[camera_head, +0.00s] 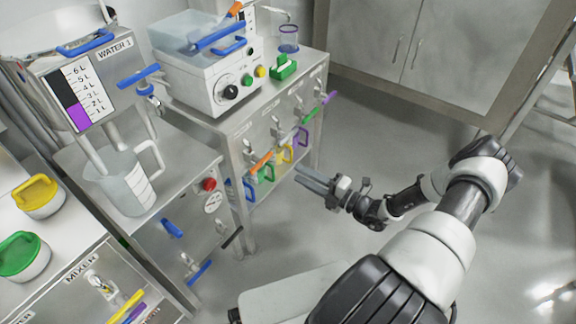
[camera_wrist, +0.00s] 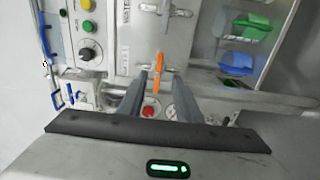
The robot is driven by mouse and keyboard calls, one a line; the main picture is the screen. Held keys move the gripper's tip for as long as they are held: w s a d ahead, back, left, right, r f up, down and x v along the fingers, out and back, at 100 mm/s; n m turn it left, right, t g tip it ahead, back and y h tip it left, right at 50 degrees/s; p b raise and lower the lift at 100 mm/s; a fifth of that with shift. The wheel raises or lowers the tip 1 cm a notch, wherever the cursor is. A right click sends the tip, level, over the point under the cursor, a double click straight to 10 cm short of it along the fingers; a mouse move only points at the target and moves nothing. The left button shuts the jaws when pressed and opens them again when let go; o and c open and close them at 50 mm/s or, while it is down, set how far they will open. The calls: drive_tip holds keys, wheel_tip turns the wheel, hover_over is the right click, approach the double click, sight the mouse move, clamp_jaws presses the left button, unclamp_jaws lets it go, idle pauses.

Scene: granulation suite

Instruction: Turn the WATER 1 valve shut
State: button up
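The WATER 1 tank (camera_head: 85,75) stands at the upper left in the head view, with a litre scale and a purple level strip on its front. Its valve, a blue lever handle (camera_head: 138,77) on a metal body, sticks out at the tank's right side. A clear jug (camera_head: 124,182) stands upright below the tank. My gripper (camera_head: 306,178) is well to the right of and below the valve, in front of the middle cabinet, touching nothing visible. Its fingers also show in the wrist view (camera_wrist: 155,76), apart and empty, with an orange handle (camera_wrist: 159,63) beyond them. I cannot identify the WATER 1 valve in the wrist view.
A white machine (camera_head: 208,70) with knobs stands on the middle cabinet. Several coloured handles, including an orange one (camera_head: 260,162), stick out of that cabinet's front. A red button (camera_head: 209,184) and blue handles are on the cabinet below the jug. The floor (camera_head: 400,150) at the right is clear.

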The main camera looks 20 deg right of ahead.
drive_tip(key=shift+v, duration=1.45)
drive_tip(key=shift+r, duration=0.1)
